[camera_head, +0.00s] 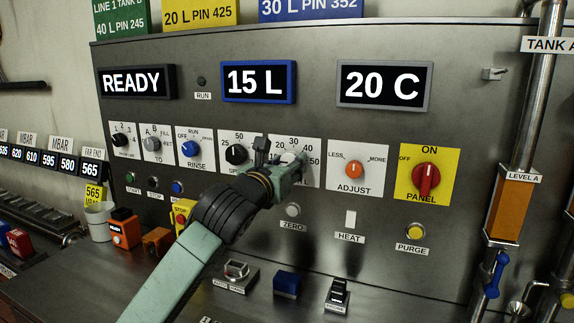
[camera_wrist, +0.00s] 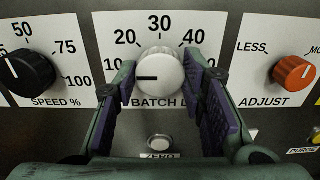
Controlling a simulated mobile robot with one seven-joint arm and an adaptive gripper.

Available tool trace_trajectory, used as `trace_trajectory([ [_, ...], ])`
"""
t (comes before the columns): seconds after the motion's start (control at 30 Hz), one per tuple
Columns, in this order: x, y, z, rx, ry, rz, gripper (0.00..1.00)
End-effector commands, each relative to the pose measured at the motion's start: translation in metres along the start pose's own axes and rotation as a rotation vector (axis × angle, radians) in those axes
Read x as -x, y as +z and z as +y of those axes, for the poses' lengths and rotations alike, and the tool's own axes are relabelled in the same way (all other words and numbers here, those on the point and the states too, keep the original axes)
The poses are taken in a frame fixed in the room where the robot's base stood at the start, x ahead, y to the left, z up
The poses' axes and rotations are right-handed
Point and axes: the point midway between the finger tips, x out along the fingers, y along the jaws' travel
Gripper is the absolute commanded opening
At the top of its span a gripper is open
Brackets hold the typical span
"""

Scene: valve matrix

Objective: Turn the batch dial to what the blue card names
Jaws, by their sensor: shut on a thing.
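The white batch dial (camera_wrist: 160,76), labelled BATCH L, sits between the fingers of my gripper (camera_wrist: 160,82) in the wrist view. My gripper is shut on it from both sides. Its black pointer mark points left, near the 10 on its scale; the scale also shows 20, 30 and 40, and the fingers partly cover its ends. In the head view my gripper (camera_head: 278,165) covers much of the dial. The blue card (camera_head: 310,9) at the top of the head view reads 30 L PIN 352; its upper edge is cut off.
A blue-framed display (camera_head: 259,82) reads 15 L. The black speed knob (camera_wrist: 27,72) is left of my gripper and the orange adjust knob (camera_wrist: 294,73) is right. The zero button (camera_wrist: 159,142) is just below. A green card (camera_head: 120,17) and a yellow card (camera_head: 199,14) hang beside the blue one.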

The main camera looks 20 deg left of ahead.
Motion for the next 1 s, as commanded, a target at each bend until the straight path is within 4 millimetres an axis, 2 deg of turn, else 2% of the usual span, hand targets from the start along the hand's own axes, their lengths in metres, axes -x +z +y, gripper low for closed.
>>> trace_trajectory([
  [0.37,0.0002,-0.0073,-0.0006,-0.165,0.0,-0.003,0.09],
  [1.0,0.0003,-0.0054,-0.0017,-0.762,0.0,0.0,0.09],
])
